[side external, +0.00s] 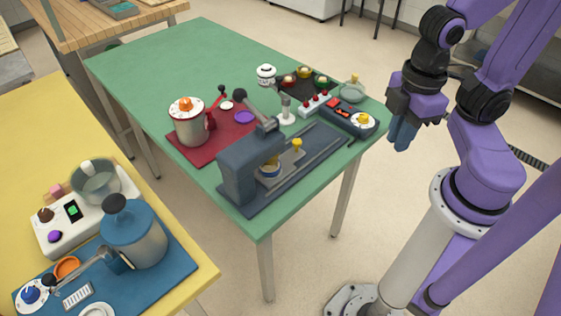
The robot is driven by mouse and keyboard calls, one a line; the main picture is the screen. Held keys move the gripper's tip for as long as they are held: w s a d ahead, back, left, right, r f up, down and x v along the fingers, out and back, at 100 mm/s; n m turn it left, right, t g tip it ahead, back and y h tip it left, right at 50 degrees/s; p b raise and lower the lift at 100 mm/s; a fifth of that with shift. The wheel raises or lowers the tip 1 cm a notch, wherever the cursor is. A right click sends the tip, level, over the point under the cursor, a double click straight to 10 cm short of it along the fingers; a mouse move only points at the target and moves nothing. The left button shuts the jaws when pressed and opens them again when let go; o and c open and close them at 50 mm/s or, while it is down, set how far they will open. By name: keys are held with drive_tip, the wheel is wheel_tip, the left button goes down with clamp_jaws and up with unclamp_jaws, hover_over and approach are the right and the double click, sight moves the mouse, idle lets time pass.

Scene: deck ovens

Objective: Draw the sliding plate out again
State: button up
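A dark blue-grey press (248,160) with a raised lever ending in a black ball stands on a dark base (262,200) on the green table. The sliding plate (287,158) appears to be the grey piece with an upright yellow knob (297,146), lying between two rails beside the press. A small yellow-and-white round piece (270,168) sits under the press head; the frame partly hides what lies there. My gripper (402,136) hangs fingers down, right of the green table's edge and apart from the plate. Its fingers look close together, but their gap does not show.
Behind the rails are a dial box (350,119), a white strip with red knobs (315,104) and a white post (285,108). A red-mat pot (188,125) stands left of the press. The far left of the green table (170,60) is clear.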

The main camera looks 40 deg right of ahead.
drive_tip(key=o, duration=0.5)
drive_tip(key=shift+w+a+m, duration=0.15)
drive_tip(key=shift+w+m, duration=0.15)
drive_tip(key=shift+o, duration=0.3)
drive_tip(key=w+a+m, duration=0.2)
drive_tip(key=w+m, duration=0.8)
drive_tip(key=w, duration=0.2)
drive_tip(key=shift+a+r+m, duration=0.3)
drive_tip(key=shift+r, duration=0.1)
drive_tip(key=m, duration=1)
hover_over(297, 140)
drive_tip(key=f, duration=0.2)
wheel_tip(297, 140, down, 16)
drive_tip(key=shift+f, duration=0.25)
